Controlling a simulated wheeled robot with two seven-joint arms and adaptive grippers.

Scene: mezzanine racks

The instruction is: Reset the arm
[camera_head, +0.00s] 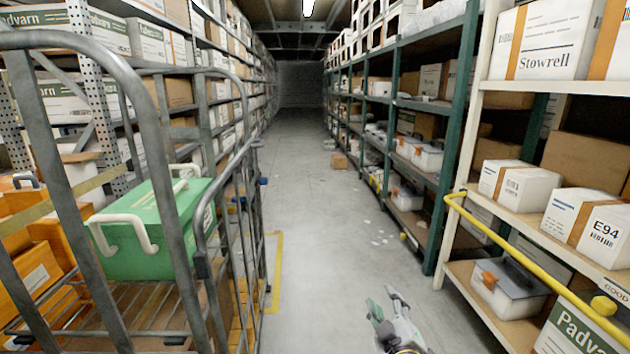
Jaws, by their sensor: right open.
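My right gripper (386,304) shows at the bottom of the head view, right of the middle, over the grey floor. Its fingers are apart and nothing is between them. It is clear of the cart and of the shelves. My left gripper is not in view.
A grey tubular roll cart (160,110) fills the left, holding a green box (150,232) with white handles. Racks line both sides; a yellow rail (540,268) runs along the right one. The aisle floor (325,235) is mostly clear, with a small carton (339,160) and paper scraps farther off.

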